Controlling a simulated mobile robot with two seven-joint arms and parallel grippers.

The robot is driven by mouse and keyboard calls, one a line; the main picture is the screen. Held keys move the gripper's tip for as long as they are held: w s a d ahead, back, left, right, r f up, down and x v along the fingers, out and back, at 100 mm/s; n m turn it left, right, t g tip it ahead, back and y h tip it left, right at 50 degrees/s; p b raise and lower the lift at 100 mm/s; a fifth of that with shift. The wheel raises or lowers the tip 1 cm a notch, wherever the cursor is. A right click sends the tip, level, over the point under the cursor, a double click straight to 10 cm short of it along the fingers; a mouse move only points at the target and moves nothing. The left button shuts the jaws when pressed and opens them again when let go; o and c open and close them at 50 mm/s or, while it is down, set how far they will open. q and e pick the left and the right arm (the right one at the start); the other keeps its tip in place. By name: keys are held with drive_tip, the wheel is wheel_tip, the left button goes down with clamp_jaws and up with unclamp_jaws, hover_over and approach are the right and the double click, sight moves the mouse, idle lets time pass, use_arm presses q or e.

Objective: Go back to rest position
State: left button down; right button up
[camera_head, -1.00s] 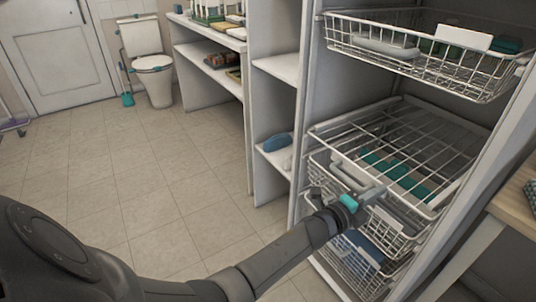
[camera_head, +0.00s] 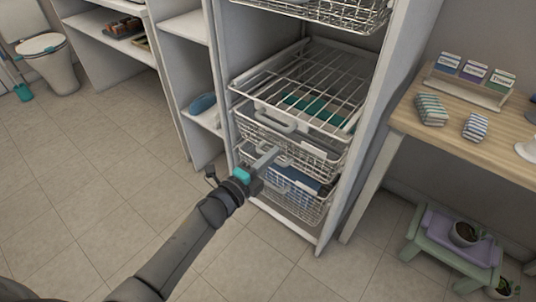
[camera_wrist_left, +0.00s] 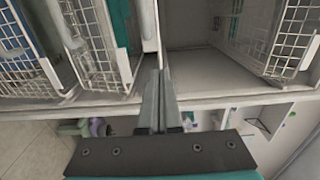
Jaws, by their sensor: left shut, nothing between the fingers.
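My left gripper (camera_head: 268,158) is in front of the wire baskets in the head view, at the end of my arm coming from lower left. Its fingers are shut and hold nothing. In the left wrist view, the two grey fingers (camera_wrist_left: 158,98) lie together, close to the basket fronts. Whether they touch a basket cannot be told. My right gripper is in neither view.
A tall white cabinet (camera_head: 361,90) holds several wire baskets, including a middle one (camera_head: 290,135) and a lower one (camera_head: 300,205). A wooden table (camera_head: 440,147) and green stool (camera_head: 445,250) stand right. Tiled floor (camera_head: 90,200) is open at left.

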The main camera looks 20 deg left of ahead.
use_arm(q)
drive_tip(key=shift+s+a, duration=0.25)
drive_tip(key=shift+s, duration=0.45)
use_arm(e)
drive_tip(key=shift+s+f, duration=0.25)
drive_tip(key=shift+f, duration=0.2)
use_arm(q)
drive_tip(key=s+a+f+n+g+y+p, duration=0.3)
drive_tip(key=s+f+n, duration=0.3)
drive_tip(key=f, duration=0.3)
drive_tip(key=s+a+f+n+g+y+p, duration=0.25)
drive_tip(key=s+f+n, duration=0.3)
drive_tip(key=f, duration=0.45)
drive_tip(key=s+a+f+n+g+p, duration=0.1)
drive_tip(key=s+f+n+g, duration=0.3)
drive_tip(key=s, duration=0.9)
drive_tip(key=s+a+f+n+g+y+p, duration=0.1)
drive_tip(key=s+f+n+g+p, duration=0.2)
drive_tip(key=s, duration=1.1)
wheel_tip(320, 180, down, 3)
drive_tip(key=shift+s+a+f+n+g, duration=0.15)
drive_tip(key=shift+s+n+g, duration=0.3)
drive_tip(key=shift+g, duration=0.6)
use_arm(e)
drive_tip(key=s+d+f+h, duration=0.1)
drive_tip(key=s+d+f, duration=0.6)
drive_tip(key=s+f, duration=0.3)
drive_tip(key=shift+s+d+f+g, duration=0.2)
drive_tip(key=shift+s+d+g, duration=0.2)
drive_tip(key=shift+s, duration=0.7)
